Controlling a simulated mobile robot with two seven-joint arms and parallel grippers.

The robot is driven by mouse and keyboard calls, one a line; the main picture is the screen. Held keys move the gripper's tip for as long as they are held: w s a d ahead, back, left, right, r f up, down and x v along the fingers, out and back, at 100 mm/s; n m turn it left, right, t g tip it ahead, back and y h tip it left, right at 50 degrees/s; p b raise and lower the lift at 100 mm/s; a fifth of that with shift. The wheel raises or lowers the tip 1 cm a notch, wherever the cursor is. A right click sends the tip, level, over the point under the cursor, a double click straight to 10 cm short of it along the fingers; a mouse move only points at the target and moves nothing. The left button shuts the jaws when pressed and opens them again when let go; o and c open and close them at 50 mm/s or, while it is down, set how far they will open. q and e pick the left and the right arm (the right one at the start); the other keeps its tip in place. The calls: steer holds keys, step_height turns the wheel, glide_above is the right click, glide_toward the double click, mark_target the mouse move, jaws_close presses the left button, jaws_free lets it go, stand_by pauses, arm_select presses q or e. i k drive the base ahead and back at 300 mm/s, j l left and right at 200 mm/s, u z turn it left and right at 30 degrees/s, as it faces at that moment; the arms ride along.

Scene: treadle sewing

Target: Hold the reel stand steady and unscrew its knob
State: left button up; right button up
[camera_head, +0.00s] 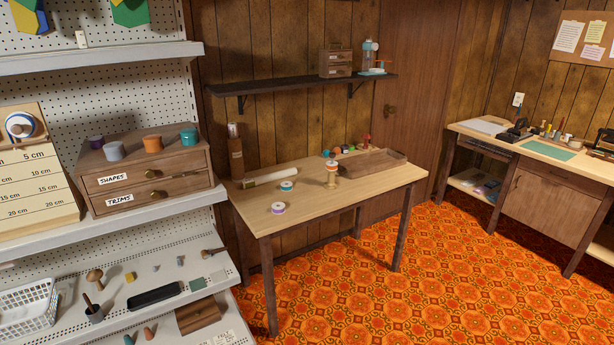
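What looks like the reel stand (331,174) stands upright on the wooden table (345,198), near the middle of its top. It is small, with a tan wooden body, an orange band and a pale top. Its knob is too small to make out for certain. Two flat reels, one teal and white (287,186) and one purple and white (278,208), lie on the table to its left. Neither of my grippers is in view, and nothing touches the stand.
A white roll (270,177) and a brown bottle-like object (236,157) are at the back left. Shelving (120,240) fills the left; a workbench (555,150) stands right. The orange patterned floor (440,270) is clear.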

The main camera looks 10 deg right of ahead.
mark_target(331, 184)
steer(key=i+l+u, duration=0.2)
steer(key=u, duration=0.2)
steer(key=i+l+u, duration=0.15)
steer(key=l+u, duration=0.25)
steer(key=i+l+u, duration=0.15)
steer(key=l, duration=0.3)
steer(key=l+u, duration=0.2)
steer(key=l, duration=0.2)
steer(key=i+l, duration=0.15)
steer(key=l, duration=0.5)
steer(key=i+l+u, duration=0.1)
steer(key=l, duration=0.6)
steer(key=i+l, duration=0.15)
steer(key=l, duration=0.5)
steer(key=i+l, duration=0.1)
steer(key=l, duration=0.6)
steer(key=i+l+u, duration=0.1)
steer(key=l, duration=0.55)
